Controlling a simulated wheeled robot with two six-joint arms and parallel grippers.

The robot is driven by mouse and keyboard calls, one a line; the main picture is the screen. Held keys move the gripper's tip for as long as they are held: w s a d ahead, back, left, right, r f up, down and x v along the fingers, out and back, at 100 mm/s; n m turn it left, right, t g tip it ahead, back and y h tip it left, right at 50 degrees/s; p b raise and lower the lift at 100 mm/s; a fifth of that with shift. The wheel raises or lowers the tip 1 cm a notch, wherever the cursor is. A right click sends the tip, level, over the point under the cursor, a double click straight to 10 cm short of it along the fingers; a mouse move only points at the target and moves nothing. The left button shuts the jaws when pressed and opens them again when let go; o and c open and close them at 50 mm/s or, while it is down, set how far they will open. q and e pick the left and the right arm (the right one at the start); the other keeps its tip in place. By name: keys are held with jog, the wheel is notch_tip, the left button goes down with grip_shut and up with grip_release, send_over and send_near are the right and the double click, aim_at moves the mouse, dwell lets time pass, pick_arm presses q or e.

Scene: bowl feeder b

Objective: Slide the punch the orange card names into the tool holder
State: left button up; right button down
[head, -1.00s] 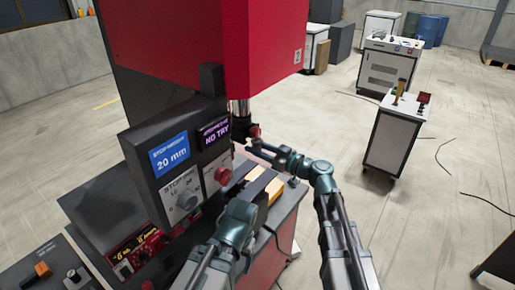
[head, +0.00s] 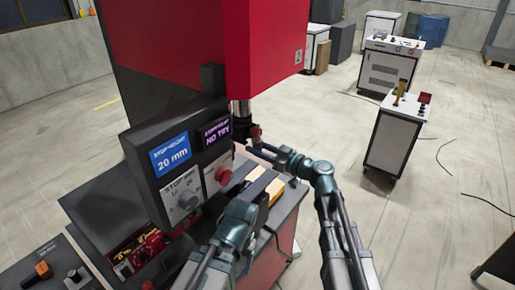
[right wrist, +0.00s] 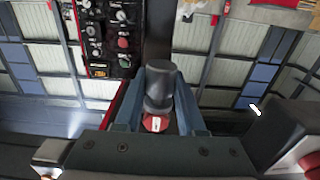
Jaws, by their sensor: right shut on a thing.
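My right gripper (head: 254,148) is just below and beside the press's steel ram (head: 240,112), next to a red knob (head: 255,131). In the right wrist view my right gripper (right wrist: 160,105) is shut on a dark grey stepped cylinder, seemingly a punch (right wrist: 160,82). A red and white mark (right wrist: 155,123) shows at its near end. The tool holder cannot be made out clearly, nor whether the punch touches it. My left gripper (head: 262,190) is low over the press table, beside a yellow-orange block (head: 263,197); its jaw opening is unclear. No orange card is readable.
The press control box (head: 175,160) stands close left of both arms, with a blue "20 mm" display, a purple display and a red button (head: 223,175). The red press body (head: 265,45) is above. A white cart (head: 393,135) stands right on open floor.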

aim_at(244, 142)
jog(key=shift+x, duration=2.85)
jog(key=shift+c, duration=2.1)
grip_release()
jog(key=shift+d, duration=0.1)
jog(key=v, duration=1.4)
